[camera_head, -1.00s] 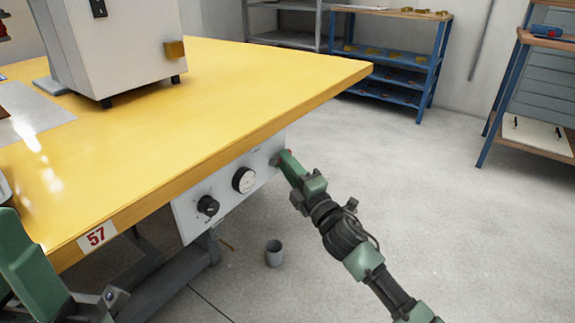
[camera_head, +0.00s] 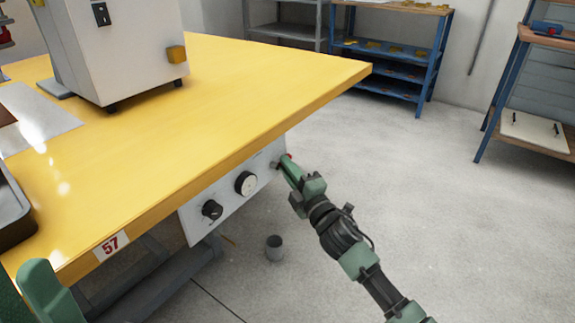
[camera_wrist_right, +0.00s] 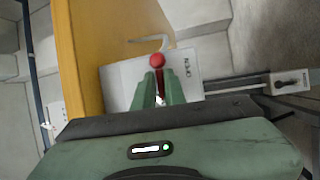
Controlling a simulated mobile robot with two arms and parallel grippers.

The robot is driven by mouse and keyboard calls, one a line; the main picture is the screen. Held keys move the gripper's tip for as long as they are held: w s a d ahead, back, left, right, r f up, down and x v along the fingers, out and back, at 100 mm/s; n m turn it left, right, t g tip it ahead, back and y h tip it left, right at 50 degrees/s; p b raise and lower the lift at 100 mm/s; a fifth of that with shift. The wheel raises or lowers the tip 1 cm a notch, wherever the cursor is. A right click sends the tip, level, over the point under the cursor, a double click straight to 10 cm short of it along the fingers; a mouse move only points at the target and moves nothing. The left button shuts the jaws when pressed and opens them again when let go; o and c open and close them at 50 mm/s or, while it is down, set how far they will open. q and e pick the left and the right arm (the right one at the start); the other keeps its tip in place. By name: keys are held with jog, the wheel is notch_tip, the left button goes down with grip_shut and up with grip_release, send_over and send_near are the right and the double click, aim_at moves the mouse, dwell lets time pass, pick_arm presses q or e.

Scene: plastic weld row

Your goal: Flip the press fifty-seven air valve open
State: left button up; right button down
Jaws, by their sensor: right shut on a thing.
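The air valve's lever, with a red ball knob (camera_wrist_right: 157,60), stands on the white control panel (camera_wrist_right: 120,82) in the right wrist view. An "OPEN" label is printed to the right of the lever. My right gripper (camera_wrist_right: 158,90) is shut on the lever just below the ball, with a green finger on each side.
The yellow table (camera_head: 230,90) overhangs the panel, with a red 57 label (camera_head: 111,245) on its edge. The panel carries a black knob (camera_head: 212,210) and a gauge (camera_head: 246,183). A grey cup (camera_head: 274,248) stands on the floor below. The floor to the right is open.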

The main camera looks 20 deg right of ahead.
jog(key=c, duration=1.5)
grip_release()
jog(key=p+v, duration=0.2)
jog(key=v, duration=0.5)
jog(key=shift+s+d+f, duration=0.1)
jog(key=shift+s, duration=0.3)
